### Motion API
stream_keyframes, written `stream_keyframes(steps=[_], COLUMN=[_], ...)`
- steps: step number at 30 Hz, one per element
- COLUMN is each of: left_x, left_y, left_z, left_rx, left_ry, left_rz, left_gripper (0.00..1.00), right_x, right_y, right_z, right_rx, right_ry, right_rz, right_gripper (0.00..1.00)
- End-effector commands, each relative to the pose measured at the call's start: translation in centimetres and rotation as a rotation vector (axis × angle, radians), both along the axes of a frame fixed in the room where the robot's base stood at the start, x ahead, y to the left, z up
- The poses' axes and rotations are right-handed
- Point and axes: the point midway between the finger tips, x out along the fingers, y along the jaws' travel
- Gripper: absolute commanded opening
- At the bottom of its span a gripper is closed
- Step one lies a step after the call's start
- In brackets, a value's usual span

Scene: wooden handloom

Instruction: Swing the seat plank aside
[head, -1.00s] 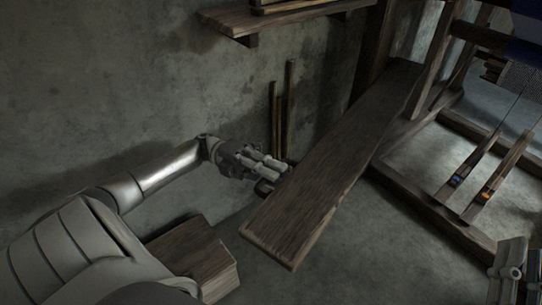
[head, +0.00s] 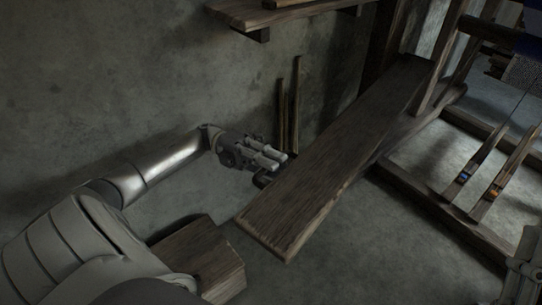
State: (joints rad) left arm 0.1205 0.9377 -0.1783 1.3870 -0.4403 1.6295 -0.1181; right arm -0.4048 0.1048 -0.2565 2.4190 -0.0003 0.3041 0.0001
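The seat plank (head: 340,150) is a long dark wooden board. It runs from the loom frame at the upper right down to a free near end at the lower middle. My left gripper (head: 272,168) is at the plank's left long edge, about halfway along its near part. Its fingers point right toward the edge, and the lower one is partly hidden by the plank. I cannot tell whether the fingers touch the plank or how far apart they are. A part of my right gripper (head: 524,268) shows at the lower right edge, cut off by the frame.
The wooden loom frame (head: 440,212) stands at the right, with two slim beams. A wooden block (head: 208,262) sits on the floor at lower left. Thin sticks (head: 296,105) lean on the wall behind my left gripper. A shelf (head: 285,12) is above.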

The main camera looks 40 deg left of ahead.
Motion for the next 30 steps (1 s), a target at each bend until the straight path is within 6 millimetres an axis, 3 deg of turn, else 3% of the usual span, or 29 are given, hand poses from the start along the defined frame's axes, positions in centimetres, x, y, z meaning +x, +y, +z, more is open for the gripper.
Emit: stream_keyframes(steps=[3, 14, 30], left_x=[0.0, -0.1, 0.0], left_y=[0.0, 0.3, 6.6], left_z=[0.0, 0.0, -1.2], left_rx=[-0.001, -0.001, -0.001], left_ry=[-0.001, -0.002, -0.001], left_rz=[-0.002, -0.004, -0.002], left_gripper=[0.33, 0.33, 0.33], right_x=[0.0, 0.0, 0.0], right_y=[0.0, 0.0, 0.0], right_z=[0.0, 0.0, 0.0], right_rx=[0.0, 0.001, 0.0], right_ry=[0.0, 0.001, 0.001], right_rz=[0.0, 0.001, 0.0], right_gripper=[0.27, 0.27, 0.27])
